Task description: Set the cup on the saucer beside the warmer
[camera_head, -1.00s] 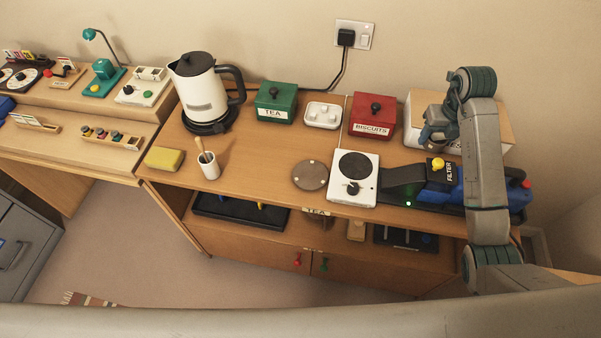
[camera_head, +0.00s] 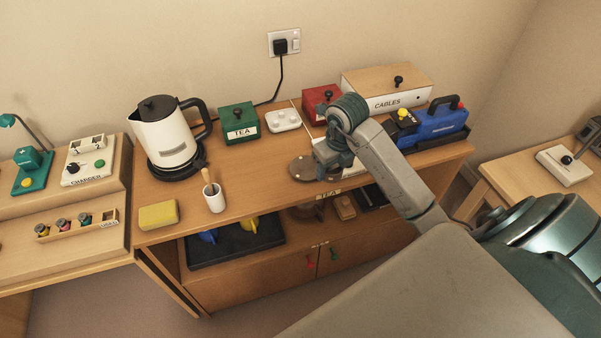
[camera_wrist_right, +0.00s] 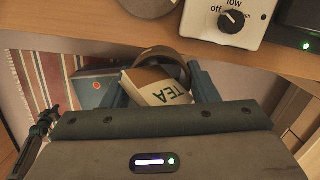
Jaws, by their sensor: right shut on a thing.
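My right gripper (camera_head: 324,172) is over the table's front part, at the right of a round brown saucer-like disc (camera_head: 301,170) with pale dots. In the head view my arm mostly hides the warmer. My left gripper is not in view.
A white kettle (camera_head: 166,138), green TEA box (camera_head: 239,122), white tray (camera_head: 283,120), red box (camera_head: 318,98) and CABLES box (camera_head: 388,88) line the back. A white pot (camera_head: 214,199) with a wooden spoon and a yellow sponge (camera_head: 158,214) stand left; bare tabletop lies between pot and disc.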

